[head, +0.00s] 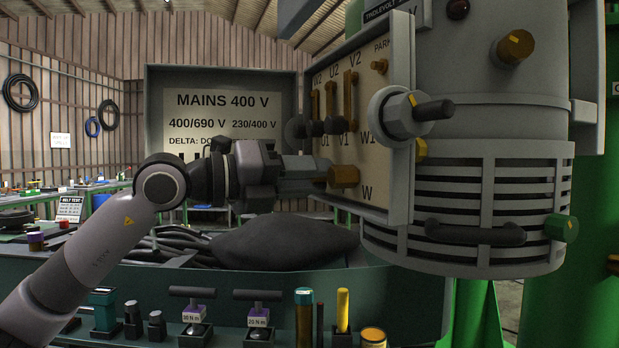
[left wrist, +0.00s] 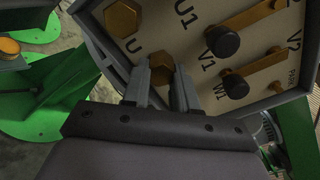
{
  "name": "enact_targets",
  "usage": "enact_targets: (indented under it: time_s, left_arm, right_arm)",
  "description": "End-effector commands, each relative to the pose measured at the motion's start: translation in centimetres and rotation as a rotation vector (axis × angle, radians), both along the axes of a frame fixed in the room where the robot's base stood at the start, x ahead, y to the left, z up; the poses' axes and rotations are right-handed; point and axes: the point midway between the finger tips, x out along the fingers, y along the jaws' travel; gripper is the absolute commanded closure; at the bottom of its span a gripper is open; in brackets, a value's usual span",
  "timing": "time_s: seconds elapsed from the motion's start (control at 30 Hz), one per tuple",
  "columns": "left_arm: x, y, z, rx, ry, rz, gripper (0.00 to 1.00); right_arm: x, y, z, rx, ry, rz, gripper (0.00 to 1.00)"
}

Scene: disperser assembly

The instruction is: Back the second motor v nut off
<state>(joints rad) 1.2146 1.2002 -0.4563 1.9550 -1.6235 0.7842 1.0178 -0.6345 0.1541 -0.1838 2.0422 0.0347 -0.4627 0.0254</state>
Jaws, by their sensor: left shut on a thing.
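The motor terminal board (head: 376,88) stands open on the right, facing left. In the left wrist view, the middle brass nut (left wrist: 161,65) sits between my left gripper's jaws (left wrist: 161,82), beside the U nut (left wrist: 121,19). I take it as the V nut; its letter is hidden. In the head view, my left gripper (head: 318,172) reaches level from the left to the board and is shut on that nut. The W nut (head: 344,177) stands in front of the fingertips and hides the grip. My right gripper is not in view.
Above the nuts, brass links (head: 348,97) and dark knobs (head: 331,125) crowd the board. The mains cover plate (head: 215,106) stands behind. Below, a green bench (head: 240,283) holds two torque tools (head: 258,316) and several small items. Black cables (head: 172,243) lie behind it.

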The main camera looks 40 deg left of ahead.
Motion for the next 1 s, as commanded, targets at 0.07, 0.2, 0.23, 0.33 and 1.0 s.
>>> enact_targets:
  time_s: [0.07,0.2,0.23,0.33,1.0]
  left_arm:
    - [0.0,0.0,0.0,-0.062,0.043,0.0,1.0]
    - [0.0,-0.1,0.1,-0.173,0.116,-0.001,1.0]
    - [0.0,-0.1,0.1,-0.197,0.132,-0.002,1.0]
    - [0.0,-0.1,0.1,-0.275,0.184,-0.001,1.0]
    - [-0.1,-0.2,0.5,-0.782,0.518,-0.001,1.0]
  right_arm:
    - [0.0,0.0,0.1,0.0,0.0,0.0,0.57]
    - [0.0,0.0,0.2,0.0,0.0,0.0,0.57]
    - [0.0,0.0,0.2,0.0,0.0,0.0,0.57]
    - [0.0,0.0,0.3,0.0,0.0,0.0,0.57]
    - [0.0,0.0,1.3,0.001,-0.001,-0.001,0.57]
